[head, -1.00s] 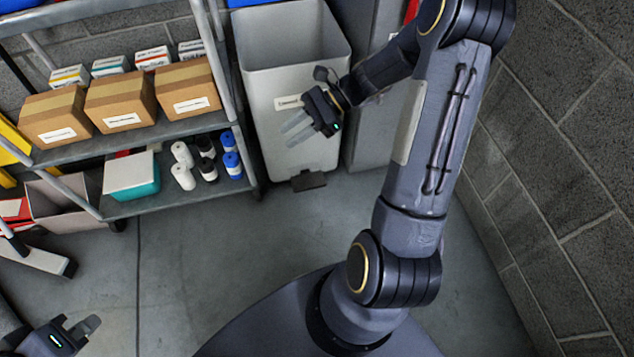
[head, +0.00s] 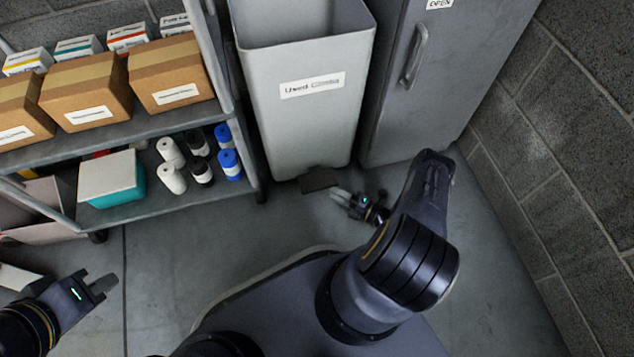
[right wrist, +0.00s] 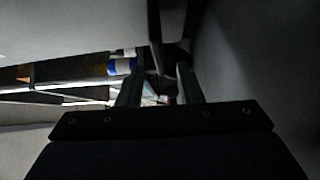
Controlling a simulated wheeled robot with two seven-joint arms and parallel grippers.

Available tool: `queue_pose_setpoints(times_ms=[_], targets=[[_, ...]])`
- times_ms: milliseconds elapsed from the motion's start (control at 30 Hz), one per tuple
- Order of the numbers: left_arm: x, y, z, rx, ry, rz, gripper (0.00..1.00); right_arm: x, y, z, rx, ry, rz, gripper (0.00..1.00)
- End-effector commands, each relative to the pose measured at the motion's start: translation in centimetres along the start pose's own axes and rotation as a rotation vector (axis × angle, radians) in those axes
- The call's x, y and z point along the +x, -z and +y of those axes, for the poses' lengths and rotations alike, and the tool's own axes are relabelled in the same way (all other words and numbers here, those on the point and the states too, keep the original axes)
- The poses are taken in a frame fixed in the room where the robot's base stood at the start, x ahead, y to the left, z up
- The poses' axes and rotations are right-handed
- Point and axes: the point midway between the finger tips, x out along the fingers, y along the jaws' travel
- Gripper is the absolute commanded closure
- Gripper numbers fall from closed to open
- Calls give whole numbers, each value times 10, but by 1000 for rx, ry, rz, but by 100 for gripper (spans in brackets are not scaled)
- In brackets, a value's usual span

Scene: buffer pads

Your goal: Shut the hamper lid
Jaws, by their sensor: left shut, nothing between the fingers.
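The hamper is a tall pale grey bin (head: 312,118) with a "Used" label, against the wall in the head view. Its top is open and its inside shows at the top edge; no lid shows in the frame. A dark pedal (head: 319,180) sticks out at its foot. My right gripper (head: 340,194) is low near the floor, just right of and in front of the pedal; I cannot tell if they touch. In the right wrist view its two fingers (right wrist: 158,88) stand apart with nothing held. My left gripper (head: 104,284) is shut and empty at lower left.
A grey cabinet (head: 425,100) stands close right of the hamper. A shelf rack at left holds cardboard boxes (head: 100,92), bottles and a teal box (head: 111,179). A block wall (head: 570,150) bounds the right. Bare floor (head: 190,250) lies in front.

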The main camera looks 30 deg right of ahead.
Motion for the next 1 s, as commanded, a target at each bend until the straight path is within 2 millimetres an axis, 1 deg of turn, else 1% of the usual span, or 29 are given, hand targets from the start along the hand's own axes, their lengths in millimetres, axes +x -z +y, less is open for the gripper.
queue_pose_setpoints(times_ms=[200,400,567,800,867,1000], targets=[[6,-3,-2,0,0,-1,100,36,1,0,-3,-2,6,67],[10,-5,-4,0,0,-1,100,63,1,1,-4,-2,6,67],[10,-6,-5,0,0,-1,100,72,0,1,-4,0,5,67],[10,-5,-4,0,0,-1,100,73,0,2,-4,0,4,67],[10,-5,-4,0,0,-1,100,73,0,2,-4,0,4,74],[10,-5,-4,0,0,-1,100,73,0,2,-4,0,4,92]])
